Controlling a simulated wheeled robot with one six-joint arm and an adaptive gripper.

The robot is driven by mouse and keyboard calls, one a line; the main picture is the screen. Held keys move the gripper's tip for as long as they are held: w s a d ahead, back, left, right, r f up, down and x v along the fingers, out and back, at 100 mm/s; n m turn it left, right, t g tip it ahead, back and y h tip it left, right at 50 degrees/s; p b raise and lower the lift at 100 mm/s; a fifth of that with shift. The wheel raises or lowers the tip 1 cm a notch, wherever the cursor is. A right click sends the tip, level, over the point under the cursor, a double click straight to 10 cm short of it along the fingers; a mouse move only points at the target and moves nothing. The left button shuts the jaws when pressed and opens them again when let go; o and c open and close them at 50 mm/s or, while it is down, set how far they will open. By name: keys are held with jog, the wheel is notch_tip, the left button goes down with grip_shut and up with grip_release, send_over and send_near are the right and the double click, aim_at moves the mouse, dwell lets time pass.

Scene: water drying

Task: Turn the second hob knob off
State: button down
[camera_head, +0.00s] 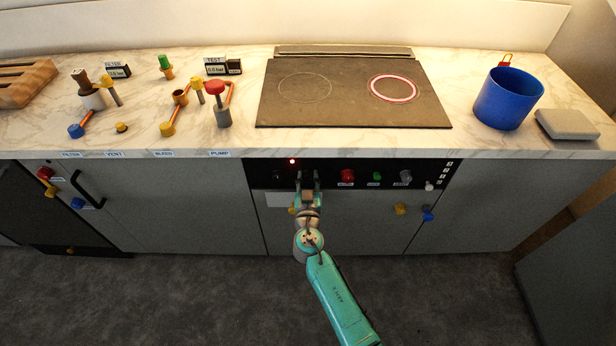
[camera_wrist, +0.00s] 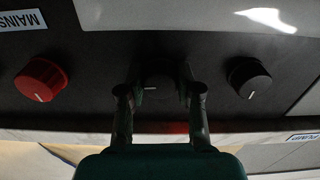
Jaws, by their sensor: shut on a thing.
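The second hob knob (camera_wrist: 158,82) is black, with a short white mark lying about level in the wrist view. My gripper (camera_wrist: 160,92) has one finger on each side of this knob and is shut on it. In the head view my gripper (camera_head: 308,181) is at the black control panel (camera_head: 326,172) and hides the knob. The first hob knob (camera_wrist: 248,77), also black, is beside it with a slanted white mark; it shows faintly in the head view (camera_head: 277,175). On the hob (camera_head: 345,112), the right ring (camera_head: 393,88) shows red and the left ring (camera_head: 304,89) is dark.
A red light (camera_head: 292,161) glows on the panel's upper edge. A red knob (camera_head: 347,176) labelled MAINS, a green knob (camera_head: 377,177) and a grey knob (camera_head: 406,177) are to the right. A blue pot (camera_head: 508,98) stands right of the hob. The floor in front is clear.

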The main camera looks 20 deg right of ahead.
jog(key=n, duration=0.4)
jog(key=shift+n, duration=0.3)
jog(key=n, duration=0.9)
jog(key=shift+n, duration=1.8)
jog(key=c, duration=0.8)
grip_release()
jog(key=shift+o, duration=0.2)
jog(key=v, duration=1.2)
